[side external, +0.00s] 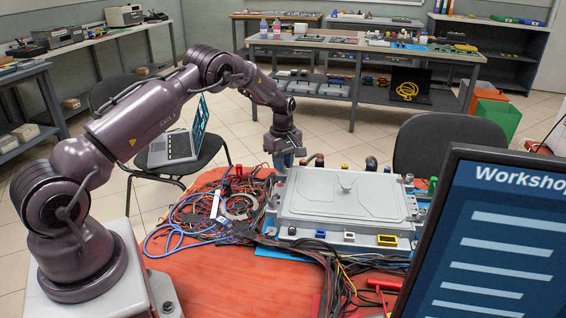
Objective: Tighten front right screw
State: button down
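A grey box-like unit with a raised flat lid (335,203) lies on the orange-red table. A small light knob stands near the middle of its lid. Small fittings line its edges, among them a yellow-framed connector (387,241) and a white one (349,237) at the front. The screws are too small to make out, so I cannot pick out the front right one. My gripper (284,162) points down above the unit's back left corner, beside the cables. Its fingers are too small to tell whether they are open or hold anything.
Tangled black, red and blue cables (215,212) cover the table left of the unit, and a black bundle (315,252) runs along its front. A red-handled tool (384,286) lies front right. A monitor (490,240) blocks the right foreground. The table's front left (215,280) is clear.

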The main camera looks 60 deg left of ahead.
jog(key=shift+m, duration=0.3)
jog(key=m, duration=0.3)
jog(key=shift+m, duration=0.3)
jog(key=m, duration=0.4)
jog(key=shift+m, duration=0.3)
jog(key=m, duration=0.4)
jog(key=shift+m, duration=0.3)
jog(key=shift+s+a+m, duration=0.1)
jog(key=shift+m, duration=2.1)
jog(key=shift+r, duration=0.1)
jog(key=c, duration=1)
grip_release()
